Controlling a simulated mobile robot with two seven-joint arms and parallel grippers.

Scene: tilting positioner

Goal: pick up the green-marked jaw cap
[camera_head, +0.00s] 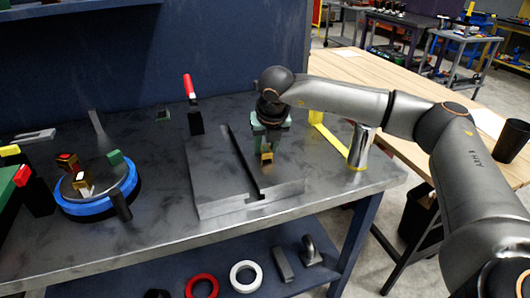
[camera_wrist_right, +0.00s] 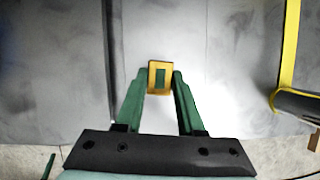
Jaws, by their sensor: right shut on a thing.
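The jaw cap (camera_wrist_right: 153,78) is a small gold-yellow block with a green rectangle on its face. In the head view the cap (camera_head: 266,158) shows just below the fingertips, over the right part of the slotted grey plate (camera_head: 213,172). My right gripper (camera_head: 267,150) points down with its green fingers shut on the cap. In the right wrist view the gripper (camera_wrist_right: 160,82) has a fingertip at each side of the cap. I cannot tell whether the cap touches the plate.
A round blue-rimmed fixture (camera_head: 97,207) stands on the left of the metal bench (camera_head: 160,225). A red-handled clamp (camera_head: 192,103) stands behind the plate. A yellow bracket (camera_head: 327,138) and a shiny cylinder (camera_head: 359,147) are to the right. Rings lie on the lower shelf.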

